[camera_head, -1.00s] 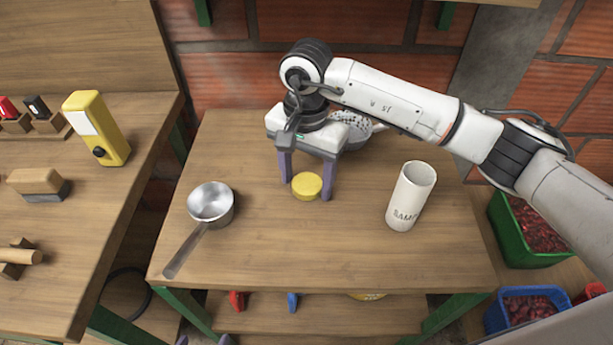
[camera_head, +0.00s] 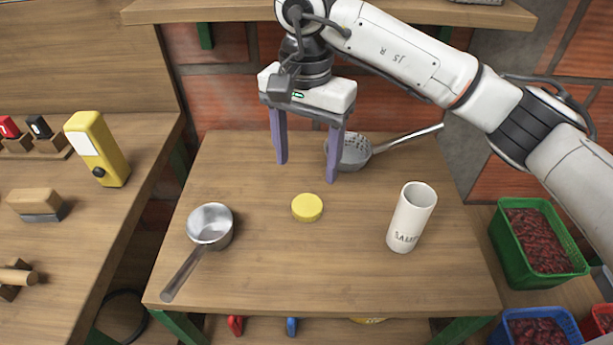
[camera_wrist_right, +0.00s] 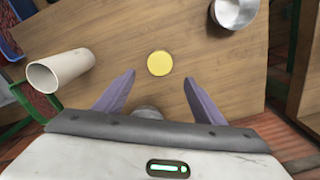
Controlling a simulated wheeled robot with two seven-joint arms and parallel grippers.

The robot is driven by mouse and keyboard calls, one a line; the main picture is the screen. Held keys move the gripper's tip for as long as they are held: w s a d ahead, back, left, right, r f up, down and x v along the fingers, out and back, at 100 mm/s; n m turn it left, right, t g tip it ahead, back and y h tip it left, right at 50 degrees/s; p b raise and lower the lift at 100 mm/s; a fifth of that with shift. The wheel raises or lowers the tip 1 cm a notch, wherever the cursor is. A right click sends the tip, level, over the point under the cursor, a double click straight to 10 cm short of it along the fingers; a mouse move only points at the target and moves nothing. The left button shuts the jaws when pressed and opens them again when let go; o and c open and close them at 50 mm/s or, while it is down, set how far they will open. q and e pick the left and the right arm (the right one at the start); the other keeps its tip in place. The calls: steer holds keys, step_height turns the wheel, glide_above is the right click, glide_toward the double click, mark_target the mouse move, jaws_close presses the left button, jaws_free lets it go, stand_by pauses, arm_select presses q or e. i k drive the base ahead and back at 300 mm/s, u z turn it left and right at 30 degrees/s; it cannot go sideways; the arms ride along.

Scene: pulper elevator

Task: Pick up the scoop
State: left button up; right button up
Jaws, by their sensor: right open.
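A silver scoop (camera_head: 209,222) with a round solid bowl and a straight handle lies on the left of the small wooden table (camera_head: 270,270), its handle toward the front left. Its bowl shows at the top of the right wrist view (camera_wrist_right: 235,10). A perforated metal ladle (camera_head: 355,152) lies at the back of the table, partly behind a finger of my right gripper. My right gripper (camera_head: 306,172) is open and empty, pointing down above the back of the table, behind a yellow disc (camera_head: 307,208). The disc also shows beyond the fingertips in the right wrist view (camera_wrist_right: 159,63). My left gripper is out of view.
A white lettered cylinder (camera_head: 411,217) stands on the table's right. A side bench (camera_head: 75,215) at left holds a yellow device (camera_head: 97,150) and a brush (camera_head: 36,203). A shelf (camera_head: 400,12) runs above the back. A green crate (camera_head: 510,255) sits at right.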

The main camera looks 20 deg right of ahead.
mark_target(209, 225)
steer(key=k, duration=1)
